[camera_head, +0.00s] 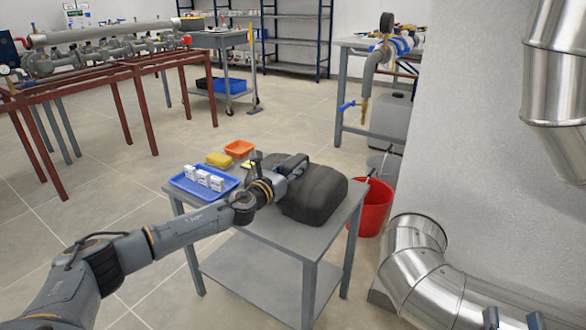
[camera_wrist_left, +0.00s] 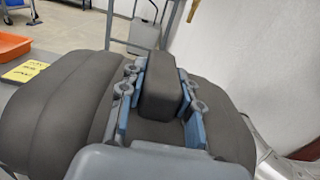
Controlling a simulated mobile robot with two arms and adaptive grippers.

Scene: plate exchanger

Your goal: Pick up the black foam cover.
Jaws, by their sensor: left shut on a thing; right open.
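The black foam cover (camera_head: 318,197) is a bulky dark block with rounded edges, resting on the grey table's right part. In the left wrist view the cover (camera_wrist_left: 62,105) fills much of the picture, with a raised ridge in its middle. My left gripper (camera_head: 298,170) is at the top of the cover. In the left wrist view the left gripper (camera_wrist_left: 160,85) has its blue-padded fingers on both sides of the ridge and is shut on it. The tips of my right gripper (camera_head: 512,320) show apart at the bottom right edge, open and away from the table.
The grey table (camera_head: 270,233) also bears a blue tray (camera_head: 190,186) with white boxes, a yellow item (camera_head: 219,159) and an orange bin (camera_head: 239,148). A red bucket (camera_head: 373,208) stands close on the right. Silver ducts (camera_head: 418,255) and a wall (camera_head: 470,140) bound the right side.

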